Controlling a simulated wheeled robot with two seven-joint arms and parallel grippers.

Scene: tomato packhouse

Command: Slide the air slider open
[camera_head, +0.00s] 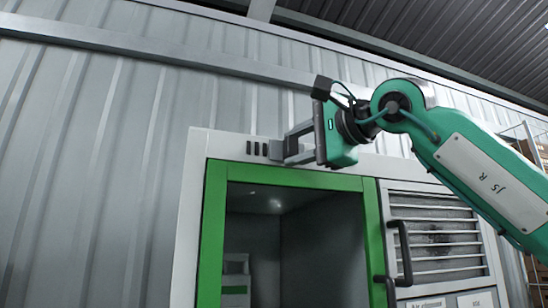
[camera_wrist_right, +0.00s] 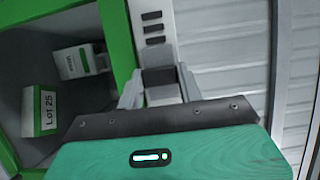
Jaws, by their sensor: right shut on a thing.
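The air slider (camera_head: 275,151) is a small grey piece on the white frame above the green-edged opening, at the right end of a short row of dark slots (camera_head: 257,149). My right gripper (camera_head: 287,149) is shut on the slider, with one finger on each side of it. In the right wrist view the slider (camera_wrist_right: 158,78) shows as a dark block between the fingers, and the dark slots (camera_wrist_right: 153,28) lie uncovered beyond it. The fingers hide part of the slider. My left gripper is in neither view.
The green door frame (camera_head: 270,177) surrounds a dark chamber below. A black handle (camera_head: 404,250) and a louvred vent (camera_head: 432,238) are to its right. Inside stand a white box (camera_wrist_right: 83,62) and a "Lot 25" box (camera_wrist_right: 42,108). Corrugated wall (camera_head: 90,160) fills the left.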

